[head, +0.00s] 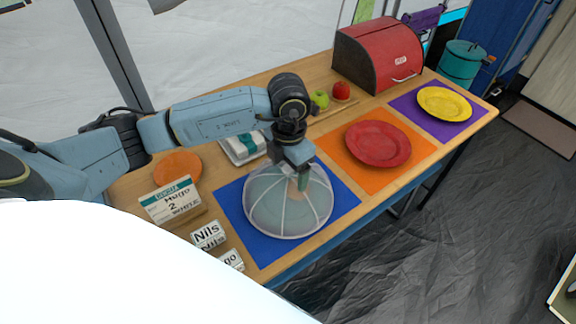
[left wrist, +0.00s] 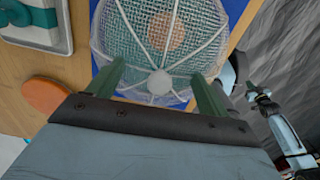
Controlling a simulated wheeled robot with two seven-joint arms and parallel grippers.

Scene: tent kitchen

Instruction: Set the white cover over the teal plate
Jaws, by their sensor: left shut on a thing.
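The white cover (head: 262,211) is a see-through mesh dome with pale ribs over the blue mat (head: 231,198). My left gripper (head: 301,182) is above it, shut on its pale knob (left wrist: 160,83), which shows between the fingers in the left wrist view. The teal plate is seen only through the mesh, as a teal area (left wrist: 130,45) with a brownish round thing (left wrist: 165,30) on it. I cannot tell whether the cover's rim touches the mat. Part of my right arm shows small at the right of the left wrist view; its jaws are too small to read.
An orange mat (head: 362,180) with a red plate (head: 378,144) and a purple mat (head: 478,112) with a yellow plate (head: 445,104) lie to the right. A red bread box (head: 372,58) stands behind.

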